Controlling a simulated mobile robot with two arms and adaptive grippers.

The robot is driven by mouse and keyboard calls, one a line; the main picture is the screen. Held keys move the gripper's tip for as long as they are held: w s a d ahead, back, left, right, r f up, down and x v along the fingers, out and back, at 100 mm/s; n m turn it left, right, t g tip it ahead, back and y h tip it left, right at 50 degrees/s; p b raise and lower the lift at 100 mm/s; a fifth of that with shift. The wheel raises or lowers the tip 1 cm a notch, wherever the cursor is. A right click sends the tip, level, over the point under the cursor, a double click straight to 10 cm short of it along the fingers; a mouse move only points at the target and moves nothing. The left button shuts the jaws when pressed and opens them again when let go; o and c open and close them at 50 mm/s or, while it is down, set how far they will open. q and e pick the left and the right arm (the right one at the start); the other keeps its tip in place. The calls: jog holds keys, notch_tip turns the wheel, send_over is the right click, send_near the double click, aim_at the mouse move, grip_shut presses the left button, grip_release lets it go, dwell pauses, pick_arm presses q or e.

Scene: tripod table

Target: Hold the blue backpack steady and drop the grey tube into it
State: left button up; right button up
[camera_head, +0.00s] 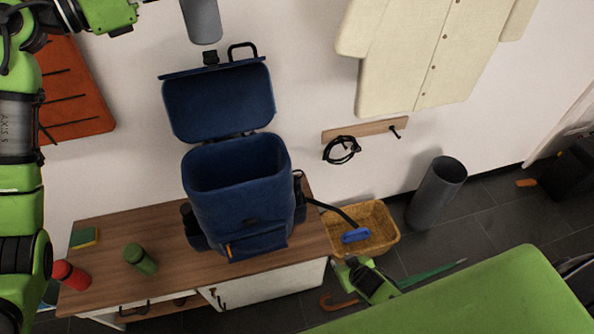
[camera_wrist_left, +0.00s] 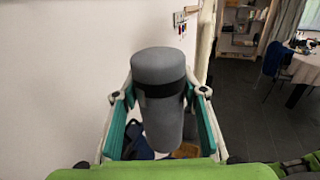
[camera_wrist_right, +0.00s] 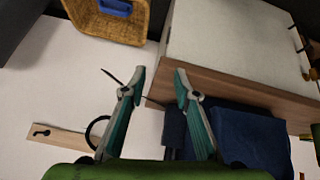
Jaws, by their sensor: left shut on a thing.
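The blue backpack (camera_head: 240,190) stands upright on the wooden bench, its flap (camera_head: 218,100) raised against the wall and its mouth open. The grey tube (camera_head: 203,20) is at the top of the head view, in the air and above the flap in the picture. In the left wrist view my left gripper (camera_wrist_left: 160,95) is shut around the grey tube, which has a black band. My right gripper (camera_head: 355,265) is to the right of the backpack, apart from it. In the right wrist view its fingers (camera_wrist_right: 160,75) are spread and empty; the backpack (camera_wrist_right: 245,140) shows beside them.
On the bench (camera_head: 120,220) are a green bottle (camera_head: 140,258), a red bottle (camera_head: 70,274) and a green-yellow sponge (camera_head: 84,238). A wicker basket (camera_head: 375,217) with a blue brush (camera_head: 355,235) and a tall grey bin (camera_head: 437,190) stand right of the bench. A coat (camera_head: 430,50) hangs above.

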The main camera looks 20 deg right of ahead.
jog(key=w+a+r+t, duration=0.1)
jog(key=w+r+t, duration=0.2)
jog(key=w+r, duration=0.8)
jog(key=w+a+r+m+t, duration=0.1)
jog(key=w+a+r+t, duration=0.1)
jog(key=r, duration=0.8)
jog(key=w+a+r+t, duration=0.1)
jog(key=r, duration=0.9)
jog(key=t+y, duration=0.1)
send_near(285, 152)
jog(key=d, duration=0.3)
jog(key=a+x, duration=0.1)
jog(key=x, duration=0.7)
jog(key=a+f+x, duration=0.1)
jog(key=x, duration=0.2)
jog(key=shift+w+a+f, duration=0.1)
jog(key=shift+w+a, duration=0.1)
jog(key=shift+a, duration=0.2)
jog(key=shift+c, duration=0.3)
grip_shut()
